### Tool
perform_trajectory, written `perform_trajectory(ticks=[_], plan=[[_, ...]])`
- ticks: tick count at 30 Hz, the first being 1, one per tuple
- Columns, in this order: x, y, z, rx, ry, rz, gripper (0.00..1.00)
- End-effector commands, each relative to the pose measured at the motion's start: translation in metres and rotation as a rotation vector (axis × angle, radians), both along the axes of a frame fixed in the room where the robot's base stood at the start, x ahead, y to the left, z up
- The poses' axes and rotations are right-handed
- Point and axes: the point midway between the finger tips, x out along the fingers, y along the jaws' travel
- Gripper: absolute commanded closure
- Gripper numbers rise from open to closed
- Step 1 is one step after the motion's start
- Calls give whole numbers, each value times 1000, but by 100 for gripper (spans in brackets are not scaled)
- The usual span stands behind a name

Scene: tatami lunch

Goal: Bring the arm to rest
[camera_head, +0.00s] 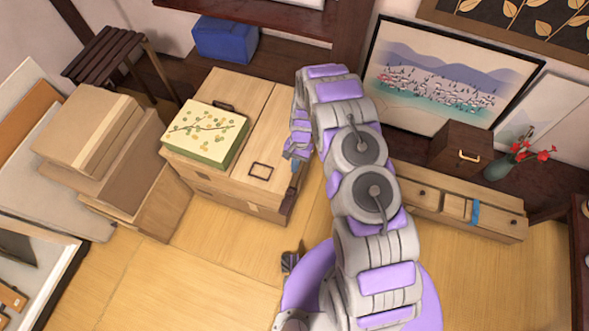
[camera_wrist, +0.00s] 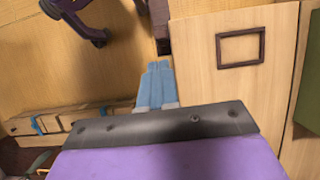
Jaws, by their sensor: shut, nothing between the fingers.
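My arm, grey with purple panels, rises through the middle of the head view and bends over at the top. My gripper (camera_head: 294,164) hangs down at the right edge of a light wooden chest. In the wrist view the blue-grey fingers of my gripper (camera_wrist: 157,72) lie together with nothing between them. The chest's top (camera_wrist: 190,72) shows close beside the fingertips in that view. I cannot tell whether the fingers touch the chest.
The wooden chest (camera_head: 263,135) bears a green-sided patterned box (camera_head: 205,133). Cardboard boxes (camera_head: 88,130) are stacked at left. A low drawer unit (camera_head: 455,214) stands at right, near a dark box (camera_head: 460,150) and a vase (camera_head: 497,170). The tatami floor (camera_head: 205,270) is clear at front left.

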Motion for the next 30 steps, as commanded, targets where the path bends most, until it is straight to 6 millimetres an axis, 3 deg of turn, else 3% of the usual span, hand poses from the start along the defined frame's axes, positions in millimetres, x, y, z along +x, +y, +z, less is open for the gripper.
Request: perform_trajectory(ticks=[19, 23, 30], plan=[[2, -1, 7, 2, -4, 3, 100], [8, -4, 36, 8, -18, 17, 100], [8, -18, 122, 18, -44, 62, 100]])
